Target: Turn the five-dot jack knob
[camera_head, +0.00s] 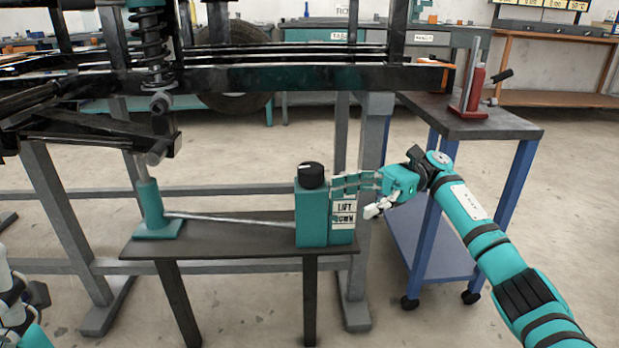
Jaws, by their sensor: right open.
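A black round knob (311,175) sits on top of a teal jack box (311,220) on the low dark bench. No dots can be made out on it. A white plate on the box's right side reads LIFT and DOWN. A rod runs left from the box to a teal jack post (151,208) under the suspension frame. My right gripper (360,196) is open just right of the knob, its fingers pointing left and partly covering the box's upper right side. It appears empty. My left gripper (18,305) shows only partly at the lower left edge, far from the knob.
The black suspension frame (300,78) with its coil spring spans above the bench (230,238). A blue-legged cart (470,122) with a red tool (473,92) stands behind my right arm. Grey stand legs and crossbars are behind the bench. Open floor lies in front.

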